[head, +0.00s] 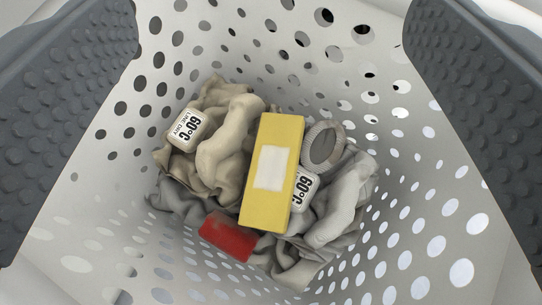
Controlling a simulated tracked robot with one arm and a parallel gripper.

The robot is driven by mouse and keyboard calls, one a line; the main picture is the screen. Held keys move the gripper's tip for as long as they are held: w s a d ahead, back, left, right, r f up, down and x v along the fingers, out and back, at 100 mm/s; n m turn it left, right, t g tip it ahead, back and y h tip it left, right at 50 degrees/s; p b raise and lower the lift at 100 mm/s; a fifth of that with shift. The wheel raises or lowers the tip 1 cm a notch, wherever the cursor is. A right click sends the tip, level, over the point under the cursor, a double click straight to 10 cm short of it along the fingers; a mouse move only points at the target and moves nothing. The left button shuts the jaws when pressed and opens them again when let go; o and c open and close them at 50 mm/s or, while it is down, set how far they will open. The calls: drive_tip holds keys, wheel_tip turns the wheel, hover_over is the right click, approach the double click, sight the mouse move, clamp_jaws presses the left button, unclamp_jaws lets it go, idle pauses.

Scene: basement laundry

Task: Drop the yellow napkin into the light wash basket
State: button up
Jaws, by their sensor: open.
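The light wash basket (95,205) is white with round holes and fills the head view; I look down into it. A yellow oblong with a white patch (257,205) lies inside on top of the cloths. It is the only yellow thing in view and looks like a stiff block; I cannot tell whether it is the folded yellow napkin. My gripper (270,100) is open, one dark studded finger at each side of the view. It is above the basket and holds nothing.
Under and around the yellow oblong lie a beige cloth (232,140) and a grey cloth (335,225). A red block (229,236), a grey ring (322,146) and white 60°C tags (186,131) lie there too. The perforated walls surround the pile.

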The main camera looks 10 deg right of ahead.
drive_tip(key=p+v, duration=0.2)
drive_tip(key=v, duration=1)
drive_tip(key=shift+s+p, duration=0.3)
